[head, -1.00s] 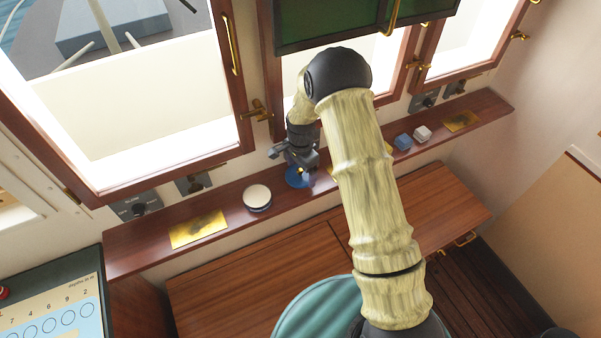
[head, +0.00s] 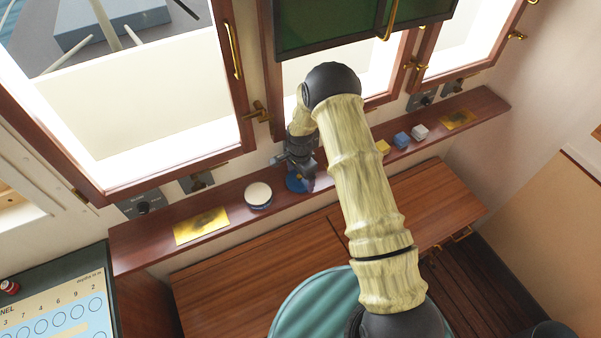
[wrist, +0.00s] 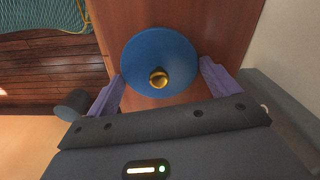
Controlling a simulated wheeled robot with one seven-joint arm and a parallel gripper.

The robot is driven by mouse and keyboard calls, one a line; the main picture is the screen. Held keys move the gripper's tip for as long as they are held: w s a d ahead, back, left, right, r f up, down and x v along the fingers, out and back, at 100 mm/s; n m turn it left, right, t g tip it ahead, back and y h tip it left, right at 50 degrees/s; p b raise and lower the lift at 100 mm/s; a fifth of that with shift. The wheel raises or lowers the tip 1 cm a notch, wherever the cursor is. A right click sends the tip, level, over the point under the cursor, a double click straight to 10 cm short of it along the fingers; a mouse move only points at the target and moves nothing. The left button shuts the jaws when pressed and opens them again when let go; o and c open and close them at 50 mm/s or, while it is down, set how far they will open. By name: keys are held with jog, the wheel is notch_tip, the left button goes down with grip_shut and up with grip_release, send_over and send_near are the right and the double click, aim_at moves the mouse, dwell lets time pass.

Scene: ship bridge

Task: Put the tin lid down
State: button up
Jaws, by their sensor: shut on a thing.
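The tin lid is a blue disc with a gold knob, seen in the wrist view (wrist: 150,52) and in the head view (head: 294,183). My gripper (wrist: 161,84) is shut on the lid, with its two purple fingers at opposite sides of the rim. In the head view my gripper (head: 301,168) is over the shelf, and partly hides the lid. The lid is at or just above the shelf; I cannot tell whether it touches. A round tin (head: 258,195) with a pale top and a blue side stands on the shelf, left of the lid.
The narrow wooden shelf (head: 157,240) runs below the windows. A brass plate (head: 201,226) lies left of the tin. Yellow (head: 383,147), blue (head: 401,139) and white (head: 419,131) blocks stand right of my arm, before another brass plate (head: 458,119).

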jog(key=shift+f, duration=0.2)
jog(key=o, duration=0.7)
jog(key=shift+o, duration=0.2)
jog(key=shift+r, duration=0.2)
notch_tip(320, 180, up, 12)
jog(key=b, duration=0.5)
